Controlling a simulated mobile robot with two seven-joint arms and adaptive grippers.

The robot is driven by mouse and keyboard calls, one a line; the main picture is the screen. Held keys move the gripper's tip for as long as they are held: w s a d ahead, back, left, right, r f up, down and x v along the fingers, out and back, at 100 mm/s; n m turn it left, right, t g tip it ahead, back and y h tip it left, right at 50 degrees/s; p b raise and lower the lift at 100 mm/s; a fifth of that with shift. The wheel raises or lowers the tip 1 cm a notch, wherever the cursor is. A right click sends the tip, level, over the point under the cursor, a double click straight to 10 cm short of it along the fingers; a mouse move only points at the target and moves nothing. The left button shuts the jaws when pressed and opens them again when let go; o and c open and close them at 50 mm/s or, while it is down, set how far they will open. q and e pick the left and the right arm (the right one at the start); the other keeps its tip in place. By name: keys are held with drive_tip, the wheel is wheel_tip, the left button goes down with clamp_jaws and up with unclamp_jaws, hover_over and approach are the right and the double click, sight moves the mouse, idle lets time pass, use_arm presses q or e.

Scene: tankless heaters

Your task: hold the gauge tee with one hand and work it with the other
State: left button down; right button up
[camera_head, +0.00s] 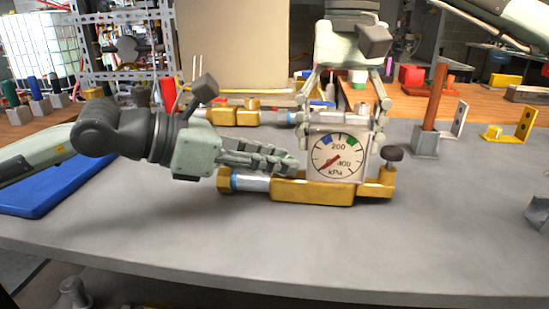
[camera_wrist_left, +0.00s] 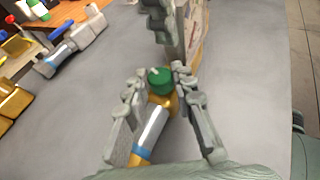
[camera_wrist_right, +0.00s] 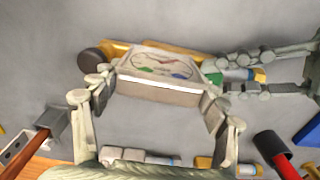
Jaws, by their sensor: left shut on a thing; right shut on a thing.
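The gauge tee (camera_head: 300,189) lies on the grey bench, a brass body with a silver pipe and blue band at its left and a dark knob (camera_head: 392,153) at its right. Its square gauge (camera_head: 335,157) marked kPa faces the head camera, red needle pointing lower left. My right gripper (camera_head: 341,138) comes down from above, shut on the gauge housing from both sides, as the right wrist view (camera_wrist_right: 158,95) shows. My left gripper (camera_head: 290,164) reaches in from the left, shut on a green knob (camera_wrist_left: 160,80) beside the gauge. That knob is hidden in the head view.
Similar brass fittings (camera_head: 235,114) lie behind the tee. A blue tray (camera_head: 50,190) is at the left. A rust-red post in a grey base (camera_head: 426,143) and a yellow bracket (camera_head: 523,124) stand at the right. The bench front is clear.

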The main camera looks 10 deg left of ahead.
use_arm(q)
drive_tip(key=shift+f+m+g, duration=0.1)
drive_tip(key=shift+m+g, duration=0.2)
drive_tip(key=shift+g, duration=0.1)
drive_tip(key=shift+w+a+m+g+h, duration=0.1)
drive_tip(key=shift+w+m+g+h, duration=0.15)
drive_tip(key=shift+m+g+h, duration=0.45)
drive_tip(key=shift+w+m+g, duration=0.2)
drive_tip(key=shift+m+g, duration=1.8)
drive_tip(key=shift+g, duration=0.4)
drive_tip(key=c, duration=1.3)
unclamp_jaws()
drive_tip(key=shift+o, duration=0.2)
drive_tip(key=v, duration=1.2)
drive_tip(key=shift+a+f, duration=0.15)
drive_tip(key=shift+f, duration=0.05)
